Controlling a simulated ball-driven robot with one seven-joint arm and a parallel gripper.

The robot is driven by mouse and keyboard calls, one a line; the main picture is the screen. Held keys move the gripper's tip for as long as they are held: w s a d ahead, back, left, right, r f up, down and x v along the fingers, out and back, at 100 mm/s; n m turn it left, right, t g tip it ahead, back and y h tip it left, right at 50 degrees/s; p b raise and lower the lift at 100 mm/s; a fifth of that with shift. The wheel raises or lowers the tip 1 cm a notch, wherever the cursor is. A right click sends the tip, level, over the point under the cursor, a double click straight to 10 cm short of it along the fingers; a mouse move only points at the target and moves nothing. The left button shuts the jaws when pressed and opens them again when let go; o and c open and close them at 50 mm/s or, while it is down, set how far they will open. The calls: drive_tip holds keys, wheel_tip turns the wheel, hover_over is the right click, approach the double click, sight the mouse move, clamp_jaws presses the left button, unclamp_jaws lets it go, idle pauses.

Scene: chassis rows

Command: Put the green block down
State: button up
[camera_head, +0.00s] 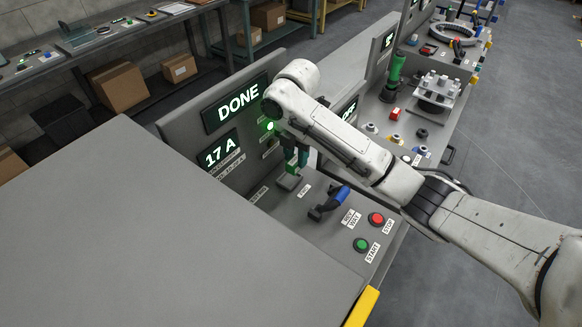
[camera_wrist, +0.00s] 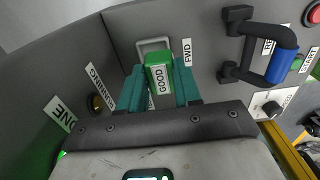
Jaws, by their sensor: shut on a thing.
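The green block (camera_wrist: 158,60) carries a white "GOOD" label and sits between the teal fingers of my gripper (camera_wrist: 160,78) in the wrist view. My gripper is shut on it. In the head view the fingers (camera_head: 297,157) point down at the console panel, and a small part of the green block (camera_head: 292,168) shows below them. A light grey square frame (camera_wrist: 146,43) on the panel lies right beyond the block. I cannot tell whether the block touches the panel.
A blue-gripped lever handle (camera_head: 335,198) stands close by on the panel, beside the red stop button (camera_head: 376,219) and green start button (camera_head: 361,244). A display (camera_head: 236,104) reads "DONE", and another (camera_head: 221,153) reads "17 A". A large bare grey surface (camera_head: 150,220) fills the left.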

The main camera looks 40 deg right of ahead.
sight(291, 167)
drive_tip(key=shift+w+a+f, duration=0.25)
drive_tip(key=shift+a+f, duration=0.05)
drive_tip(key=shift+f, duration=0.1)
drive_tip(key=shift+w+a+f+p, duration=0.1)
drive_tip(key=shift+f+p, duration=0.2)
drive_tip(key=shift+f, duration=0.65)
drive_tip(key=shift+w+a+f+p, duration=0.1)
drive_tip(key=shift+f+p, duration=0.2)
drive_tip(key=shift+f, duration=0.6)
drive_tip(key=shift+f, duration=0.15)
drive_tip(key=o, duration=1)
drive_tip(key=shift+o, duration=0.2)
wheel_tip(291, 167, up, 12)
drive_tip(key=shift+r, duration=0.2)
